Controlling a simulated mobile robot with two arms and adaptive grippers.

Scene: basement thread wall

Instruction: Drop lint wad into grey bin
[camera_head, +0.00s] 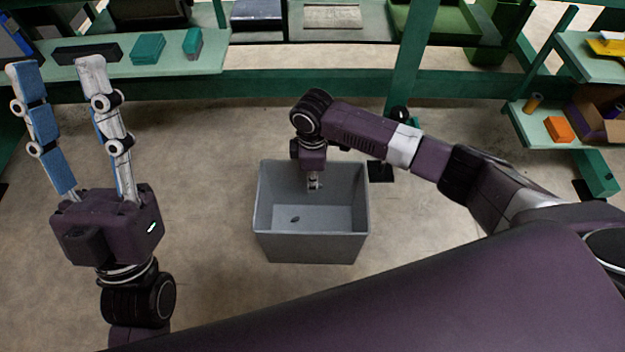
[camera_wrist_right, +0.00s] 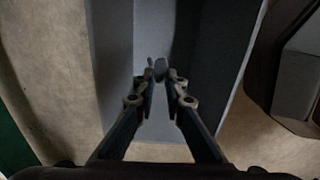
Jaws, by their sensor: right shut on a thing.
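The grey bin (camera_head: 312,249) stands on the floor in the middle of the head view, open at the top. My right gripper (camera_head: 314,186) points down into its mouth. In the right wrist view my right gripper (camera_wrist_right: 160,76) is shut on a small dark grey lump, the lint wad (camera_wrist_right: 160,68), with bin walls around it. A small dark spot shows low inside the bin in the head view; I cannot tell whether it is an object or a shadow. My left gripper (camera_head: 56,64) is open and empty, raised at the left with its fingers apart.
A green shelf (camera_head: 150,63) with teal boxes (camera_head: 148,48) runs along the back left. At the right, a shelf holds an orange block (camera_head: 559,129) and an open cardboard box (camera_head: 600,110). A green post (camera_head: 408,62) stands behind the bin. Floor around the bin is mostly clear.

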